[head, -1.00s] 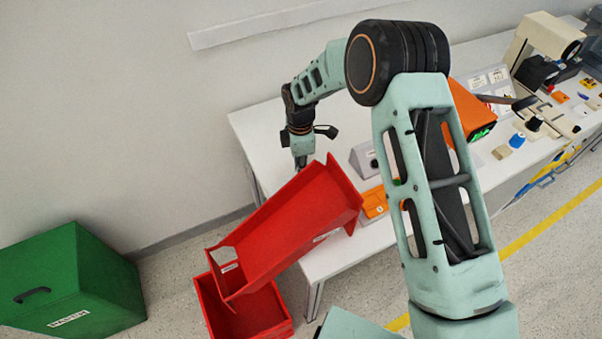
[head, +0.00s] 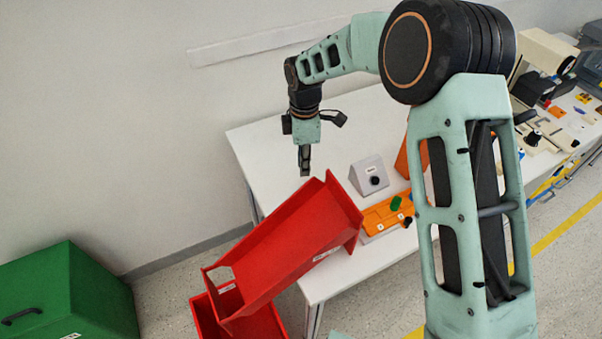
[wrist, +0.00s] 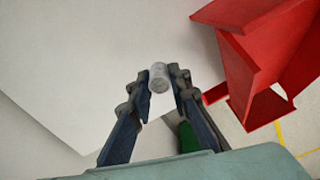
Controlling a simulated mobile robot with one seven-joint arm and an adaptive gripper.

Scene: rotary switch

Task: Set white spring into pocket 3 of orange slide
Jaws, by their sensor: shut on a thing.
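My gripper (head: 304,172) points down above the white table, behind the raised end of the red chute in the head view. In the wrist view my gripper (wrist: 166,85) is shut on a small pale cylinder, the white spring (wrist: 159,78), held at the fingertips. The spring cannot be made out in the head view. The orange slide (head: 376,216) lies on the table to the right of the gripper and is apart from it. A green piece (head: 396,203) and a dark knob (head: 408,221) show on the slide. Its pocket numbers are too small to read.
The red chute (head: 285,245) slopes off the table's front edge into a red bin (head: 262,325); it also shows in the wrist view (wrist: 245,70). A grey sloped box (head: 368,172) with a black knob stands behind the slide. The table (head: 265,150) is bare left of the gripper.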

